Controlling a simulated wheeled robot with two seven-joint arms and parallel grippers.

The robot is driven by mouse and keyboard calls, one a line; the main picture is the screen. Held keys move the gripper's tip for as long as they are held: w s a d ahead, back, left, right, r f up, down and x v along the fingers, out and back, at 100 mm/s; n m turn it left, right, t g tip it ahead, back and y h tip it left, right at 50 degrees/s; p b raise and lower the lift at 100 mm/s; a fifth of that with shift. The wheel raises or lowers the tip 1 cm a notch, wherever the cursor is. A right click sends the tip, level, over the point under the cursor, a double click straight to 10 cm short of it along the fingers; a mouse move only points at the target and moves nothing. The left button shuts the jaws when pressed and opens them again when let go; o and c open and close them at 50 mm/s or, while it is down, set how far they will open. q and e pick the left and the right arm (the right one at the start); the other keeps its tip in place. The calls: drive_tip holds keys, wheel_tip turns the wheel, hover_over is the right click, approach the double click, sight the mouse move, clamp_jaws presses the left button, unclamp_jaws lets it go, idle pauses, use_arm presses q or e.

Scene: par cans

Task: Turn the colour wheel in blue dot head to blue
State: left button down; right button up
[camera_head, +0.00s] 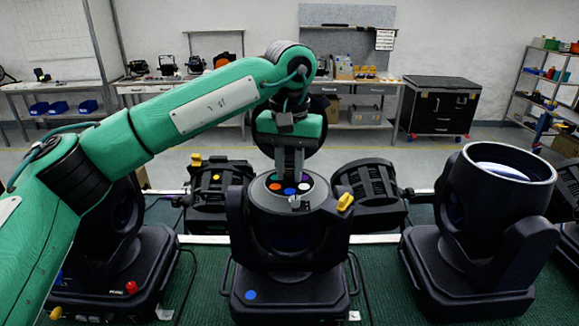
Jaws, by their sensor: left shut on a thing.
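The blue dot head (285,262) stands in the middle of the bench, with a round blue dot (250,295) on the front of its base. Its top is open and shows the colour wheel (303,186) with orange, blue and white filters, the blue one toward the front. A yellow knob or latch (345,201) sits at the right of its rim. My left gripper (288,178) points down into the open top from above. It is shut at the wheel, and its fingers hide part of it. My right gripper is not in view.
Another moving head (476,225) stands at the right, and one (125,250) at the left is partly hidden by my left arm. The green mat (390,290) is clear between the heads.

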sight(289, 173)
use_arm(q)
drive_tip(key=c, duration=1.3)
unclamp_jaws()
drive_tip(key=shift+o, duration=0.2)
drive_tip(key=shift+r, duration=0.1)
drive_tip(key=shift+r, duration=0.3)
wheel_tip(289, 173, up, 13)
drive_tip(key=b, duration=0.1)
drive_tip(key=shift+b, duration=0.3)
